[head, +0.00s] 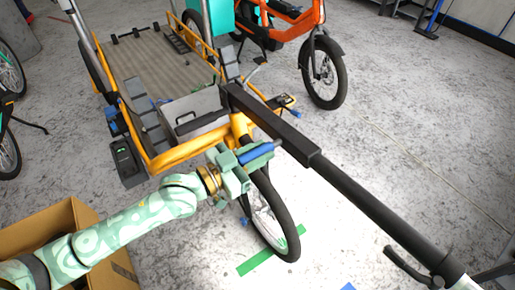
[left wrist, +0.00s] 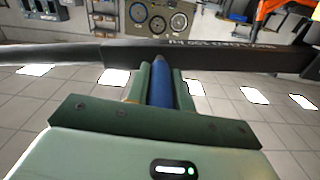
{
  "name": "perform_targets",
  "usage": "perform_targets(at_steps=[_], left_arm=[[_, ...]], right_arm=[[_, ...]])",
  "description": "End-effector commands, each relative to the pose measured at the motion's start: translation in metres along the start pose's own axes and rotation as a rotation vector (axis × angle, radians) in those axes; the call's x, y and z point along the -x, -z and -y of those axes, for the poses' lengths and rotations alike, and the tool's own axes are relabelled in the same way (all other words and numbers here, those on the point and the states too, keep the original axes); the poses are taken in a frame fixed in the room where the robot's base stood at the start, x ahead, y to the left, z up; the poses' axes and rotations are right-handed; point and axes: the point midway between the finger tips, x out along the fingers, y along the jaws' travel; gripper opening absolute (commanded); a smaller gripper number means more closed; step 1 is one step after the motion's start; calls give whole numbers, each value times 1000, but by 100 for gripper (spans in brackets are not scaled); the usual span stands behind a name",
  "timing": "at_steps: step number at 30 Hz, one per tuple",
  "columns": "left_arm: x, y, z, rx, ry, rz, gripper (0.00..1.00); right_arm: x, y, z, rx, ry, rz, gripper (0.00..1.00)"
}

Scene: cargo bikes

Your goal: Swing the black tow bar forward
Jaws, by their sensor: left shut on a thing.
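The black tow bar (head: 345,185) runs from the yellow cargo bike's (head: 190,148) front, above the wheel (head: 275,215), out to the lower right. In the left wrist view the bar (left wrist: 220,54) crosses the whole picture just beyond my fingertips. My left gripper (head: 261,153) is beside the bar near its bike end. It is shut on a blue grip (head: 256,156), which also shows between the fingers in the left wrist view (left wrist: 160,85). The grip reaches up to the bar; the join is partly hidden by the fingers. My right gripper is not in view.
An open cardboard box (head: 70,217) stands at the lower left, under my left arm. An orange bike (head: 300,30) stands behind the bar. A black hooked lever (head: 410,265) is near the bar's far end. The concrete floor right of the bar is clear.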

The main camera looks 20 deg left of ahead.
Motion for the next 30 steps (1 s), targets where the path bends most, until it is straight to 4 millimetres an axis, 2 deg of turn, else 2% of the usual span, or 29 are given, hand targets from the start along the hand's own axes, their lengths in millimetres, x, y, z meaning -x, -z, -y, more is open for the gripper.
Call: perform_targets(at_steps=[1, 2, 3, 4, 16, 20, 23, 30], left_arm=[[2, -8, -2, 0, -3, 20, 0], [2, -8, -2, 0, -3, 21, 32], [2, -8, -2, 1, -3, 20, 43], [2, -8, -2, 1, -3, 19, 45], [1, -4, -1, 1, -2, 11, 45], [9, -3, -1, -1, -1, 12, 45], [26, -1, -1, -3, -3, 14, 45], [91, 0, -2, -2, -4, 17, 45]], right_arm=[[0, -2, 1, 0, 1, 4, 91], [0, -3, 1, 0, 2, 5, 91], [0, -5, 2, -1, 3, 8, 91], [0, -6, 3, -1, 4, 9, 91], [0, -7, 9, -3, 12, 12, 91], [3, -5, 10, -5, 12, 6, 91], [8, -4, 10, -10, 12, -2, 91], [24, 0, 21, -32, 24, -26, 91]])
